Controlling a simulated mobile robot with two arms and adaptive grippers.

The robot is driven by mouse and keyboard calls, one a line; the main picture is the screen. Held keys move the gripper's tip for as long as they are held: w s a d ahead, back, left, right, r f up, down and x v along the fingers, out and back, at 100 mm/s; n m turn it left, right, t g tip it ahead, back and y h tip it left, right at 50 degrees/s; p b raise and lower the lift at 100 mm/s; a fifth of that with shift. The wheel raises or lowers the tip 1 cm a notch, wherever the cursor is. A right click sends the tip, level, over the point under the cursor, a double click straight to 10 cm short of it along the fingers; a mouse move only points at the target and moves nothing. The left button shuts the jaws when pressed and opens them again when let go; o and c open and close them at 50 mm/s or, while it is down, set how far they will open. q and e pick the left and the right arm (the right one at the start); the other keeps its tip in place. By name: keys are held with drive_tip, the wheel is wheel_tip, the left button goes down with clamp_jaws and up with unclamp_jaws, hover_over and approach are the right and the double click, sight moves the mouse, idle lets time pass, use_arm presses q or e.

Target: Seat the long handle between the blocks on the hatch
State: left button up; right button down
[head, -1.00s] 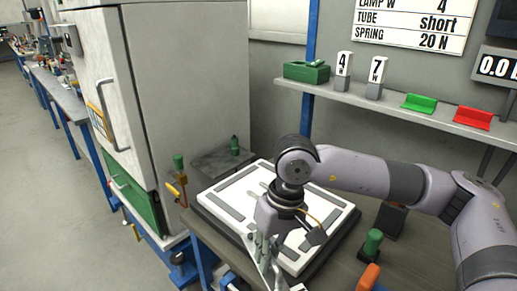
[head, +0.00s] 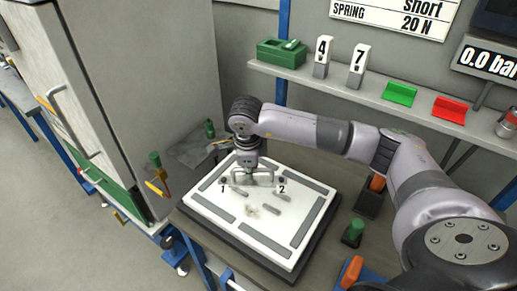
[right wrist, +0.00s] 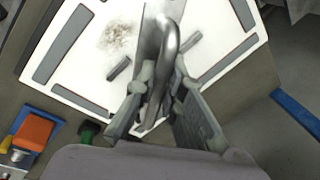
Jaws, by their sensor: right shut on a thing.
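The hatch (head: 250,240) is a white panel with grey strips on a dark base. My right gripper (head: 252,178) is over its far part, near the printed marks 1 and 2. In the right wrist view the right gripper (right wrist: 162,88) is shut on a shiny curved metal bar, the long handle (right wrist: 168,50). Short grey blocks (head: 270,209) lie on the panel; one shows left of the handle in the right wrist view (right wrist: 119,68). I cannot tell whether the handle touches the panel. My left gripper is not in view.
A grey smudge (head: 252,210) marks the panel's middle. A green-topped peg (head: 353,232) and an orange piece (head: 350,270) stand to the right. The shelf (head: 340,92) behind holds the 4 and 7 blocks and green and red holders. A tall cabinet (head: 150,100) stands at left.

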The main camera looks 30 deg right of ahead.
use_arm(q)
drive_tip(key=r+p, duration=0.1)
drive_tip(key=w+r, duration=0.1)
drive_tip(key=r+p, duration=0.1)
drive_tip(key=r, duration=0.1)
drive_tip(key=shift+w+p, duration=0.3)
use_arm(e)
drive_tip(key=d+m, duration=0.1)
drive_tip(key=m, duration=0.1)
drive_tip(key=d+m, duration=0.1)
drive_tip(key=m, duration=0.1)
drive_tip(key=d+m+g, duration=0.1)
drive_tip(key=m, duration=0.1)
drive_tip(key=shift+w+d+r+m+h, duration=0.1)
drive_tip(key=shift+w+d+m+h, duration=0.2)
drive_tip(key=shift+m+h, duration=0.1)
use_arm(q)
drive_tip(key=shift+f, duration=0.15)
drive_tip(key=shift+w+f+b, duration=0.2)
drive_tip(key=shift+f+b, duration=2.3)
drive_tip(key=shift+b, duration=0.1)
use_arm(e)
drive_tip(key=shift+f, duration=2.9)
use_arm(q)
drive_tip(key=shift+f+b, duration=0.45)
drive_tip(key=shift+b, duration=0.05)
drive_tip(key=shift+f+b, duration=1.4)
use_arm(e)
drive_tip(key=shift+f, duration=1.55)
